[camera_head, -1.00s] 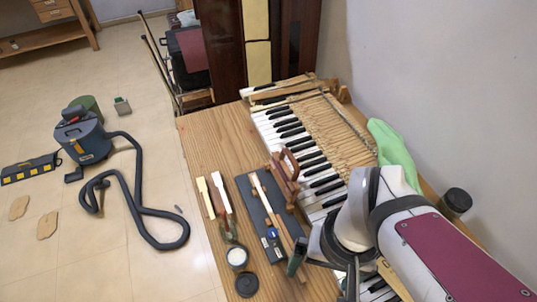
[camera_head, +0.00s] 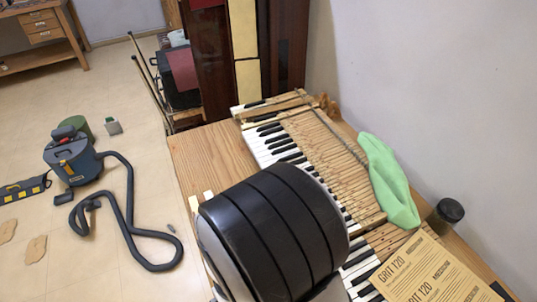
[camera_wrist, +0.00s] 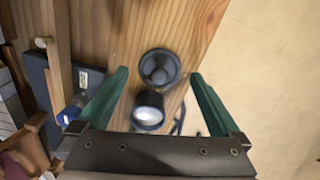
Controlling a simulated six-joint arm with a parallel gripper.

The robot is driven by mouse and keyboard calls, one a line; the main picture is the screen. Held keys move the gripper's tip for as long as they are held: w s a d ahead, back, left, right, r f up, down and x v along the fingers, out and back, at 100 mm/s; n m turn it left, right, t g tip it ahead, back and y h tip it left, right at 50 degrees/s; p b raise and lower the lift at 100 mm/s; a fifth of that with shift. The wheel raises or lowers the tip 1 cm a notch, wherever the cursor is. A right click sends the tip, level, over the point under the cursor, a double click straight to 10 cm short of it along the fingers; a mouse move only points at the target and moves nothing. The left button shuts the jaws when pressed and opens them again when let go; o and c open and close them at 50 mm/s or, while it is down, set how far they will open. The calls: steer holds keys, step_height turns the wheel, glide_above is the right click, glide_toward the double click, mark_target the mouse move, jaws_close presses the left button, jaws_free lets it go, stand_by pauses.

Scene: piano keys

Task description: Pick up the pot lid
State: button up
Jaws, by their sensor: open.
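The pot lid (camera_wrist: 159,67) is a round black disc on the wooden table, seen in the wrist view. It lies beside a small dark pot (camera_wrist: 148,112) with pale contents showing at its top. My gripper (camera_wrist: 159,73) is open, with its two green fingers on either side of the lid in the picture. The fingers appear above the table, and nothing is between them in their grip. In the head view my arm hides the lid, the pot and the gripper.
A dark board (camera_wrist: 92,78) with a blue-capped item (camera_wrist: 73,108) lies left in the wrist view. The table edge is to the right. In the head view, piano keys (camera_head: 278,143), a green cloth (camera_head: 385,180), a black container (camera_head: 450,210) and sandpaper sheets (camera_head: 425,275) are on the table.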

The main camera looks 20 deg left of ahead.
steer(key=shift+f, duration=0.7)
steer(key=c, duration=1.3)
steer(key=shift+o, duration=0.2)
steer(key=shift+r, duration=0.55)
step_height(320, 180, up, 3)
steer(key=w+d+r, duration=0.5)
steer(key=d+r, duration=0.2)
steer(key=d, duration=0.3)
steer(key=a+n, duration=0.6)
steer(key=a, duration=0.9)
steer(key=shift+s+d+f, duration=0.1)
steer(key=shift+f, duration=0.95)
steer(key=shift+s+d+f, duration=0.1)
steer(key=shift+s+f, duration=0.05)
steer(key=shift+f, duration=0.95)
steer(key=shift+s+d+f, duration=0.1)
steer(key=shift+f, duration=0.95)
